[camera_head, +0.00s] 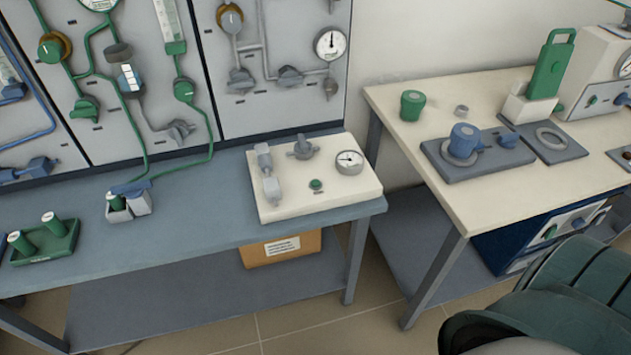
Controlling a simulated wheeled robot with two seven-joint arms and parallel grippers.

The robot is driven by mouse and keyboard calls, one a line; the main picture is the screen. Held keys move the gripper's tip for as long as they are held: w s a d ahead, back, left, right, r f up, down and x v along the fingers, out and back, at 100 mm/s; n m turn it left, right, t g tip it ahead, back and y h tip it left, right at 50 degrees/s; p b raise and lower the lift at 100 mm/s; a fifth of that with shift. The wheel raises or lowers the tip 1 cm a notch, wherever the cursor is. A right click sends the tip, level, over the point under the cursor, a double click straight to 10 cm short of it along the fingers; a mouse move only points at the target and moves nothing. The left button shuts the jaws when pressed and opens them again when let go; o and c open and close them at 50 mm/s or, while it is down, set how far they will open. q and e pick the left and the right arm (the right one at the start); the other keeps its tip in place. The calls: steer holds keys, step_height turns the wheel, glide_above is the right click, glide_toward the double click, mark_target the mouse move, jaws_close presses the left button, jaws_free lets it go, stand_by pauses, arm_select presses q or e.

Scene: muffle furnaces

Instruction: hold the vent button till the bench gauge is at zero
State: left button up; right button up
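A cream bench unit (325,203) sits at the right end of the blue-grey bench. Its small green button (316,185), with a tiny label below, is near the middle of the top and nothing touches it. The round bench gauge (349,162) is to the right of the button. Its needle is visible, but the scale is too small to read. A grey knob (303,147) and a light-grey fitting (268,175) are also on the unit. Neither gripper is in view.
The bench (190,213) is bare left of the unit. A green tray (45,245) with green cylinders and a small grey holder (128,205) stand farther left. Panels with pipes rise behind. A cream table (390,112) stands right, across a gap. A cardboard box (281,248) is under the bench.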

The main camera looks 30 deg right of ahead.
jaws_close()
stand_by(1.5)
